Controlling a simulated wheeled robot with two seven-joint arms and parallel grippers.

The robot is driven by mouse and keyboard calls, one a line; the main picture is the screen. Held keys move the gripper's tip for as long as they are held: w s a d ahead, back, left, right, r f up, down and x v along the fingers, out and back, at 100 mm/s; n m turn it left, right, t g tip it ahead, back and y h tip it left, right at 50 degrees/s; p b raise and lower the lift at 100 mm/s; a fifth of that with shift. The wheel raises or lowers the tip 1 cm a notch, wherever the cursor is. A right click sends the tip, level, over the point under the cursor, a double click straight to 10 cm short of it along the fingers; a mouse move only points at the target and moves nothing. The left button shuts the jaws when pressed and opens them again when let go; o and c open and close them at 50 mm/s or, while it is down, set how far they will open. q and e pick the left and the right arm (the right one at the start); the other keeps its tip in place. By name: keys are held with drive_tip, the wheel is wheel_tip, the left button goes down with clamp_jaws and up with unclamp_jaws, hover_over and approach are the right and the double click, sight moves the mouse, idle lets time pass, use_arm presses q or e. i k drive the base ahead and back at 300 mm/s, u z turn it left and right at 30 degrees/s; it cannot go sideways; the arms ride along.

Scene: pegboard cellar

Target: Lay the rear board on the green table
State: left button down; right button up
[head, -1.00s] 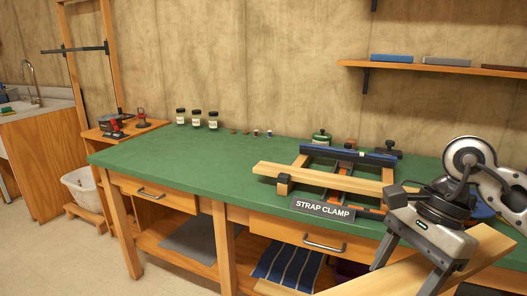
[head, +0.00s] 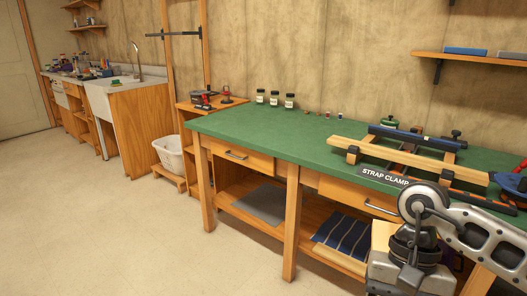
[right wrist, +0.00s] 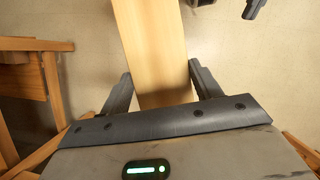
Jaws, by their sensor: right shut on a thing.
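The green table (head: 262,135) runs along the wall in the head view. My right gripper (right wrist: 160,85) is shut on a plain, light wooden board (right wrist: 152,45), with one finger on each long side in the right wrist view. In the head view a short piece of this board (head: 384,236) shows behind my right wrist at the lower right, in front of the table and off its top. Most of the board is hidden there. On the table's right part stands the strap clamp, with a light wooden bar (head: 420,163) in front and a blue bar (head: 412,138) behind. My left gripper is not identifiable.
Jars (head: 275,98) and small items stand along the table's back. The table top's left and middle are clear. A striped cloth (head: 345,238) lies on the shelf below. A white basket (head: 168,151) stands left of the table. Floor at the left is free.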

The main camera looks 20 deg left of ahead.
sight(267, 125)
drive_tip(key=u, duration=0.8)
drive_tip(key=i, duration=0.95)
drive_tip(key=u, duration=0.85)
drive_tip(key=i, duration=1.9)
drive_tip(key=z, duration=0.55)
